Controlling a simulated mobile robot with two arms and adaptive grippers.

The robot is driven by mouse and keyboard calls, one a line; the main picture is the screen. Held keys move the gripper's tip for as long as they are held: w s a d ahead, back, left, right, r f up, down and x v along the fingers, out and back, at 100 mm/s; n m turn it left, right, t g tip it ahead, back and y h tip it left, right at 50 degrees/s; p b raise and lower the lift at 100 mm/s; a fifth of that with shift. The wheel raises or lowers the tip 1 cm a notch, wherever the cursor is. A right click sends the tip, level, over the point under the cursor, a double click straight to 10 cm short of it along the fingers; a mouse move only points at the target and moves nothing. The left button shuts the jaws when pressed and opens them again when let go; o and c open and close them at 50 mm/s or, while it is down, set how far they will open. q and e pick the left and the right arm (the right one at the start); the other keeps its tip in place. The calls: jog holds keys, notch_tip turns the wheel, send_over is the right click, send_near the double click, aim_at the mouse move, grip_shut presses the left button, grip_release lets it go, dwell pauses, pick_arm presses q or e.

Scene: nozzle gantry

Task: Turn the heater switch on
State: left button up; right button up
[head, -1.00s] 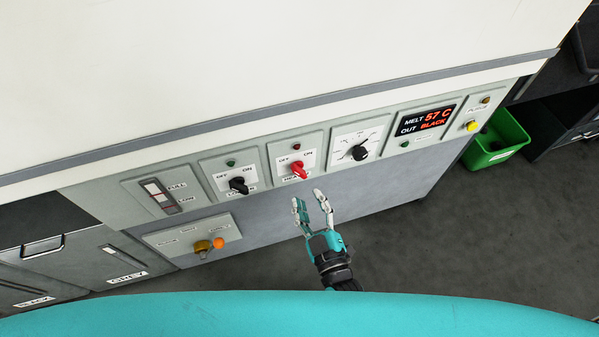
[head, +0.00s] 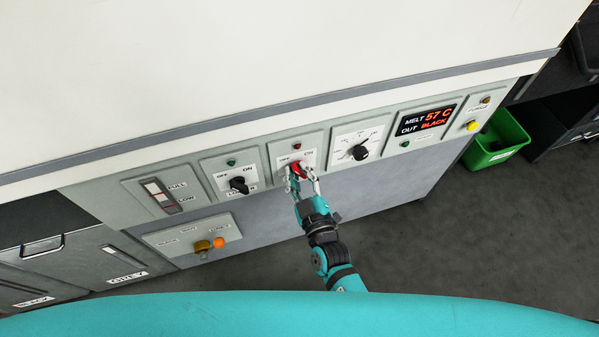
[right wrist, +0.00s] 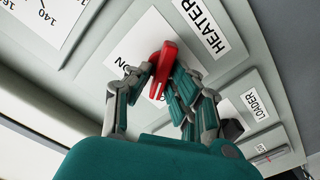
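The heater switch (head: 299,167) is a red knob on a white OFF/ON plate in the middle of the control panel. It also shows in the right wrist view (right wrist: 163,66), close up under the HEATER label. My right gripper (head: 301,173) is at the switch, one finger on each side of the knob. In the right wrist view its fingertips (right wrist: 164,75) bend in against the knob's sides, so it looks shut on it. The fingers partly cover the knob and its plate, and the OFF word is hidden in the wrist view. My left gripper is not in view.
The black loader switch (head: 239,185) is left of the heater switch. The black dial (head: 359,152) is to the right, beside the MELT 57 C display (head: 425,120). An orange knob (head: 218,243) sits lower left. A green bin (head: 497,140) stands at right.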

grip_shut()
jog(key=shift+r+m, duration=0.15)
jog(key=shift+m, duration=0.15)
jog(key=shift+m+p, duration=0.45)
jog(key=shift+m, duration=0.45)
jog(key=m, duration=0.2)
jog(key=shift+w+d+r+m+p, duration=0.1)
jog(key=shift+d+m+p, duration=0.05)
jog(key=shift+m+p, duration=0.15)
jog(key=m, duration=0.3)
jog(key=shift+d+m, duration=0.1)
jog(key=shift+m, duration=0.2)
jog(key=shift+w+d+m, duration=0.1)
jog(key=shift+d+m, duration=0.05)
jog(key=shift+m, duration=1.45)
jog(key=shift+o, duration=1.9)
grip_release()
jog(key=shift+o, duration=0.4)
